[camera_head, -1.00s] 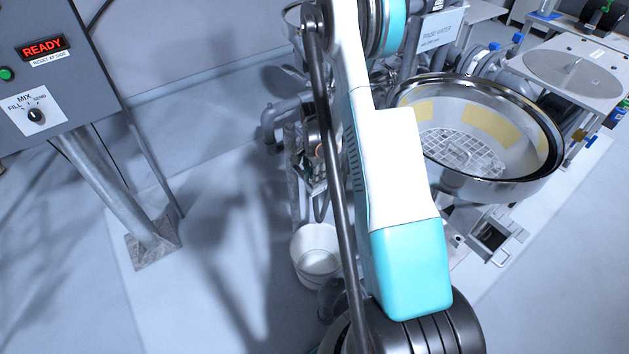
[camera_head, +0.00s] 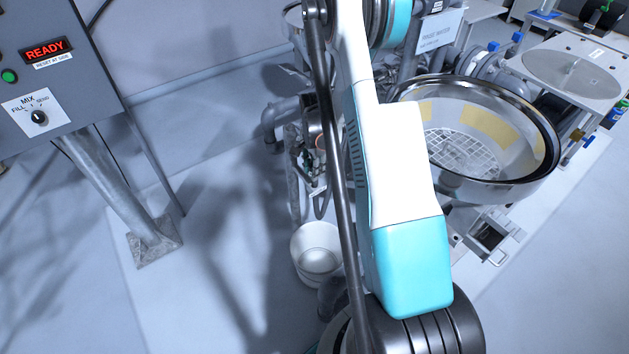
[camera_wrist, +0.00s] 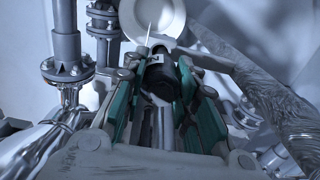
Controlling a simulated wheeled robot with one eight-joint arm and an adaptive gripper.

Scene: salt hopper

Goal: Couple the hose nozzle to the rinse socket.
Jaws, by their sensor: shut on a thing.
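In the wrist view my gripper (camera_wrist: 160,75) is shut on a black cylindrical piece, which looks like the hose nozzle (camera_wrist: 161,84). The green-sided fingers stand on both sides of it, and its dark end points away from my wrist. In the head view my arm hides most of my gripper and the nozzle. I cannot pick out the rinse socket for certain in either view.
A white bucket (camera_head: 317,249) stands on the floor left of my arm; it also shows in the wrist view (camera_wrist: 152,14). Flanged pipes (camera_wrist: 68,70) stand at left there. A steel-rimmed hopper (camera_head: 478,130) is to the right, a control panel (camera_head: 50,75) to the left.

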